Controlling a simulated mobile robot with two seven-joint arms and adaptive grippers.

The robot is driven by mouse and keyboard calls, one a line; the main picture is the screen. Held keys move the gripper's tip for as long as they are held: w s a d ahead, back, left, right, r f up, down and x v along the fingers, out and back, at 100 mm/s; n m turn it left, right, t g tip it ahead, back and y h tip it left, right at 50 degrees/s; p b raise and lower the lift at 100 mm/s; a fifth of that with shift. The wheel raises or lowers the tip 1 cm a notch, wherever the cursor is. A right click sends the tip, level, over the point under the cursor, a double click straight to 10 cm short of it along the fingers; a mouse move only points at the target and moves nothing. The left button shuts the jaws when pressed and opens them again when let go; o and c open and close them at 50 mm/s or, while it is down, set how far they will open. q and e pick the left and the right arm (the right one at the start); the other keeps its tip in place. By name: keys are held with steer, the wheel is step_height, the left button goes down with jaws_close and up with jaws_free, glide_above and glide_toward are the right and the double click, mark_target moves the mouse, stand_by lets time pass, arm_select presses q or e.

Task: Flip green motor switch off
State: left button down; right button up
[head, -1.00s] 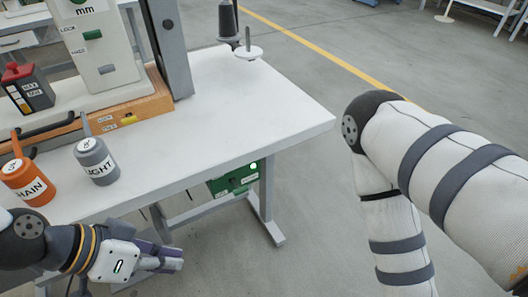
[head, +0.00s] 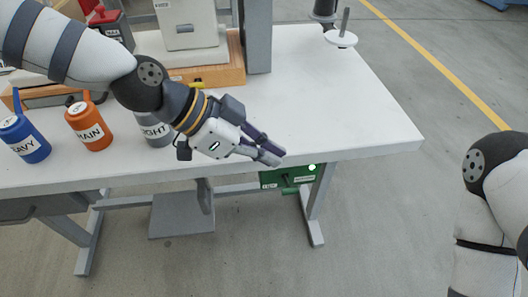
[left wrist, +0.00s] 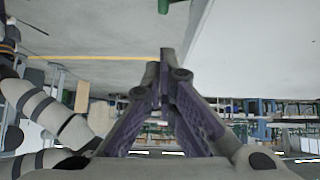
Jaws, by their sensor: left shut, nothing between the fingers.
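The green motor switch box (head: 288,178) hangs under the front edge of the white table, at its right end in the head view. A small light on it glows green-white, and a dark lever shows in its middle. My left gripper (head: 275,157) is shut and empty, just above and left of the box, by the table's front edge. In the left wrist view the shut fingertips (left wrist: 165,52) point up, and a bit of green (left wrist: 163,5) shows at the top edge. My right arm is at the right of the head view; its gripper is out of view.
The white table (head: 350,110) has clear room at its right end. An orange bottle (head: 89,125), a blue bottle (head: 24,138) and a grey bottle (head: 154,128) stand near its front left. A press on a wooden base (head: 233,68) stands behind. A table leg (head: 312,215) is right of the box.

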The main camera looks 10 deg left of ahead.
arm_select(q)
glide_above(287, 191)
step_height(287, 191, down, 5)
steer(key=shift+r+b, duration=0.2)
steer(key=shift+b, duration=0.2)
step_height(287, 191, down, 2)
steer(key=shift+f, duration=0.75)
arm_select(e)
steer(key=shift+s+f, duration=0.65)
steer(key=shift+f, duration=0.1)
